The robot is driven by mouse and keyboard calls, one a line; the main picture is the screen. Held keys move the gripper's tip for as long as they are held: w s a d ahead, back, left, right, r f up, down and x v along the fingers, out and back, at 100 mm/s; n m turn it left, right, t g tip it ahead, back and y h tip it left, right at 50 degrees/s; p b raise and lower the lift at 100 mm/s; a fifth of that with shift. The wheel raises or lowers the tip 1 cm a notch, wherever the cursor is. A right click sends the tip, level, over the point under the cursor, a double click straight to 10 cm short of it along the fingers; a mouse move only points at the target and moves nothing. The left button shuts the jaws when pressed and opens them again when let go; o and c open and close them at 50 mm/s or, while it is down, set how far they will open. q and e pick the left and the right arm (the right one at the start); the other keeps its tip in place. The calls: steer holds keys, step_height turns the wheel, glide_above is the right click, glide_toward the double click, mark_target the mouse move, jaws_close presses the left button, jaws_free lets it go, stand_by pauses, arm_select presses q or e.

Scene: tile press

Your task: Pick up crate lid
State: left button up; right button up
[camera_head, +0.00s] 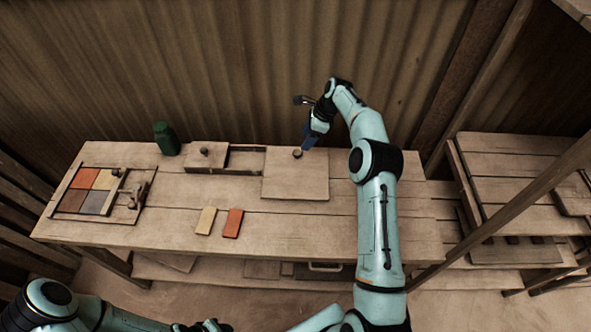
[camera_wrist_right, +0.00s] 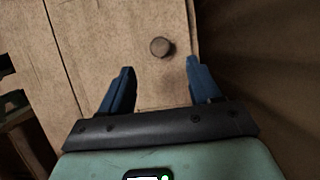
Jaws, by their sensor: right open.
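The crate lid (camera_head: 295,178) is a flat square wooden board with a small dark round knob (camera_head: 297,154), at the middle of the workbench. In the right wrist view the lid (camera_wrist_right: 120,35) lies below the gripper, and its knob (camera_wrist_right: 160,47) shows just beyond and between the fingertips. My right gripper (camera_head: 307,146) is open and empty, close to the knob; I see no contact. It also shows in the right wrist view (camera_wrist_right: 158,78). My left arm shows at the bottom left, but I cannot make out its gripper.
Left of the lid is a wooden box (camera_head: 206,165) with a knobbed top and a dark slot. A green bottle (camera_head: 166,139), a tray of coloured tiles (camera_head: 141,213), a cream tile (camera_head: 206,221) and an orange tile (camera_head: 233,223) are on the workbench (camera_head: 300,230). A corrugated wall stands behind.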

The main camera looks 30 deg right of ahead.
mark_target(298, 152)
steer(key=x, duration=0.3)
steer(key=shift+w+r, duration=0.1)
steer(key=shift+w, duration=0.1)
steer(key=x, duration=0.4)
steer(key=shift+s+f+b, duration=0.25)
steer(key=shift+f+b, duration=0.05)
steer(key=shift+f, duration=0.15)
steer(key=shift+w+a+f, duration=0.1)
steer(key=shift+w+f, duration=0.05)
steer(key=shift+f, duration=0.05)
steer(key=shift+r, duration=0.1)
jaws_close()
